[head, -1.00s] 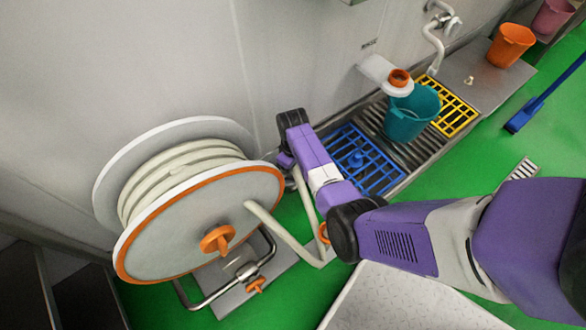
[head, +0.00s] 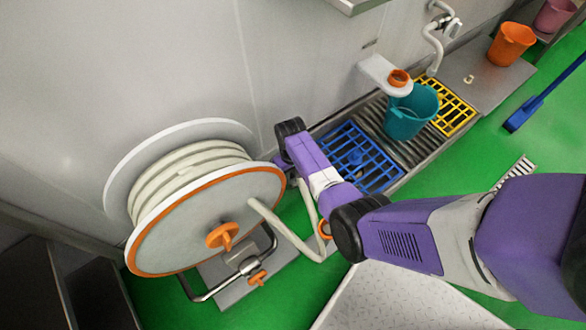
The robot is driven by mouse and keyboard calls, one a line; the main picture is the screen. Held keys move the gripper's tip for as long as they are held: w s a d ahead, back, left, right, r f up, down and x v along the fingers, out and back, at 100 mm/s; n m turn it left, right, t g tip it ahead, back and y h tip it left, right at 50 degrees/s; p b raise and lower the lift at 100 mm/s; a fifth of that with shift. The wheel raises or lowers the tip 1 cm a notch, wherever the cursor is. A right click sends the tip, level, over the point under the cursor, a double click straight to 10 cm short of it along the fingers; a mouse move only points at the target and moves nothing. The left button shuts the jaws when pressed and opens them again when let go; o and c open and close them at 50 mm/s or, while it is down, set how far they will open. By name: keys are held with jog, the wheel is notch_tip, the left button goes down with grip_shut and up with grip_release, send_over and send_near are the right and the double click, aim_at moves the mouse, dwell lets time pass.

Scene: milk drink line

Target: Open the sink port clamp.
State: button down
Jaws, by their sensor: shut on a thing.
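I cannot make out the sink port clamp. My gripper's fingers do not show either. My purple arm reaches in from the right and bends at a black joint, and its far end turns down behind the rim of the hose reel (head: 190,225). A small purple part of my arm shows beside that rim, and whatever lies beyond it is hidden by the reel and the arm. The floor sink (head: 383,187) lies just right of the arm's far end, with a blue grate (head: 350,140) and a yellow grate (head: 455,117).
A teal bucket (head: 405,122) stands on the sink below a white wall bracket (head: 378,68). A pale hose (head: 282,230) loops from the reel across the green floor. An orange-handled valve (head: 257,278) sits low at the front. A blue-handled tool (head: 545,95) lies at right.

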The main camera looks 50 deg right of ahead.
jog(key=shift+a+m, duration=0.35)
jog(key=shift+m, duration=0.25)
jog(key=c, duration=1.2)
grip_release()
jog(key=shift+c, duration=0.2)
jog(key=shift+r+p, duration=1.7)
jog(key=shift+r, duration=2.25)
